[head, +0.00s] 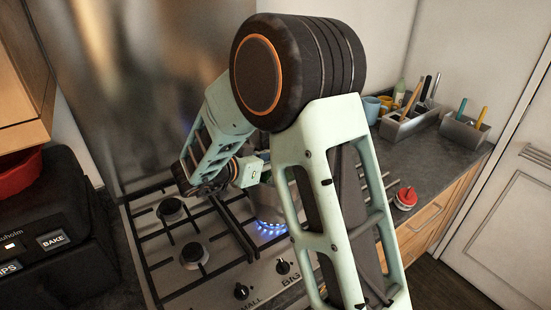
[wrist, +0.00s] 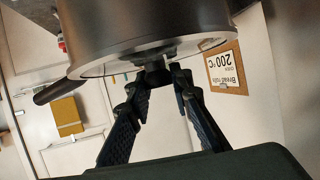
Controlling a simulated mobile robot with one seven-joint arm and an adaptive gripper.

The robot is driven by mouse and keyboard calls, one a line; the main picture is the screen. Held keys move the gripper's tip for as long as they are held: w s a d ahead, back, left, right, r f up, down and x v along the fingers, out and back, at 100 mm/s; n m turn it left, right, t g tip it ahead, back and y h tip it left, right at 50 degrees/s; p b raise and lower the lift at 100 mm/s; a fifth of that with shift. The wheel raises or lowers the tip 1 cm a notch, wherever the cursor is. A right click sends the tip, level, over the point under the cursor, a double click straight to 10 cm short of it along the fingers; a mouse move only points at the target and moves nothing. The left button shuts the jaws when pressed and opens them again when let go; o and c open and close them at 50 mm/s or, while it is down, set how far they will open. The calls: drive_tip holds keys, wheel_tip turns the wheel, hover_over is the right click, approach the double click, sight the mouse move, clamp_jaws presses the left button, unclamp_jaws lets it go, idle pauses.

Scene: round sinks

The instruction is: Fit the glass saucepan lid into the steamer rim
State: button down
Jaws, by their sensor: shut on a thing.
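A steel pot (head: 268,206), which I take for the steamer, stands over a lit burner, largely hidden behind my arm in the head view. A large steel body with a dark side handle (wrist: 46,91) fills the top of the wrist view. The glass lid (wrist: 212,43) shows as a thin, pale disc along that body's edge facing my gripper. My gripper (wrist: 166,74) is shut on the lid's dark knob at the disc's middle. In the head view my gripper (head: 250,172) is by the pot. I cannot tell whether the lid is seated or slightly apart from the rim.
Blue flames (head: 271,229) burn under the pot. Bare hob grates (head: 180,235) lie to the left, with a black oven (head: 50,235) beyond. Utensil holders (head: 408,122), a grey caddy (head: 465,130) and a red-topped item (head: 405,198) stand on the right counter.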

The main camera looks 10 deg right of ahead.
idle(0.3)
drive_tip(key=c, duration=1.7)
unclamp_jaws()
drive_tip(key=shift+o, duration=0.2)
drive_tip(key=v, duration=1.2)
drive_tip(key=shift+r, duration=0.15)
